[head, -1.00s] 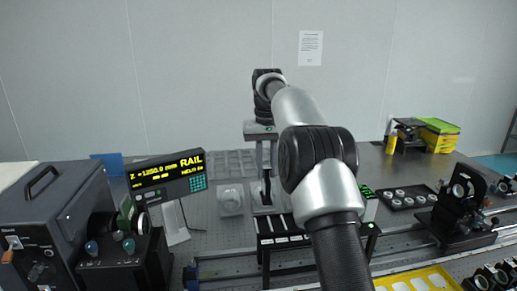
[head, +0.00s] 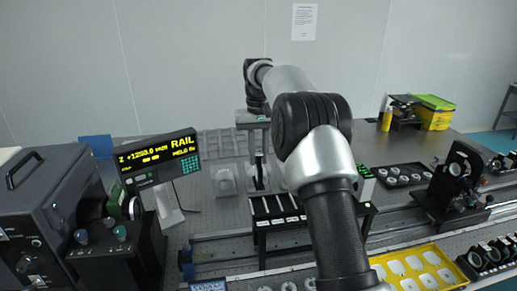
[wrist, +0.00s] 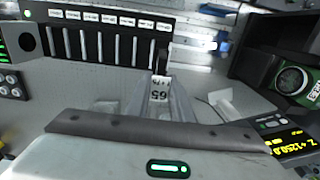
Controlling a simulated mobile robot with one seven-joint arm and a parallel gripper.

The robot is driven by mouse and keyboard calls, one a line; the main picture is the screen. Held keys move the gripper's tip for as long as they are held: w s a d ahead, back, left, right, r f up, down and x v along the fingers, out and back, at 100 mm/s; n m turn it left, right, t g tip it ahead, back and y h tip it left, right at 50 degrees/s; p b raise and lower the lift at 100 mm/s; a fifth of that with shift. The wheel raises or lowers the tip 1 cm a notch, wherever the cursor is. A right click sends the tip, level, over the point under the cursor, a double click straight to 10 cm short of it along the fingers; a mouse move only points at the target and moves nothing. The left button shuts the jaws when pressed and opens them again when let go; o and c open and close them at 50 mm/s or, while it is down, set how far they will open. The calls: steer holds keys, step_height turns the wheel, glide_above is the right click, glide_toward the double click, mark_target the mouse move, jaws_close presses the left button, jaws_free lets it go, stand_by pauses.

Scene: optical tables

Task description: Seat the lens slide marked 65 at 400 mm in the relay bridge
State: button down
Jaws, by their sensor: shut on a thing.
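My gripper (head: 259,178) points down and is shut on the lens slide marked 65, whose white label (wrist: 159,93) shows upside down in the wrist view. The relay bridge (head: 278,224) is a black rack with a row of slots, just in front of my gripper. In the wrist view the bridge (wrist: 98,44) lies above the slide, with small white labels along its edge. The slide's top is close to the bridge's right end there; I cannot tell whether they touch. The label numbers are unreadable.
A rail readout (head: 158,160) and a dark boxed instrument (head: 48,215) stand at left. A clear block (head: 224,182) sits beside my gripper. A tray of round optics (head: 403,174), a black mount (head: 452,185) and a yellow tray (head: 420,267) are at right. Rails run along the front.

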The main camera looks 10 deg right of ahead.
mark_target(258, 181)
steer(key=shift+f, duration=2.75)
steer(key=shift+f+b, duration=0.95)
steer(key=shift+f, duration=1.15)
steer(key=shift+f, duration=0.15)
steer(key=c, duration=1.5)
jaws_free()
steer(key=shift+o, duration=0.5)
steer(key=o, duration=0.4)
steer(key=shift+c, duration=0.2)
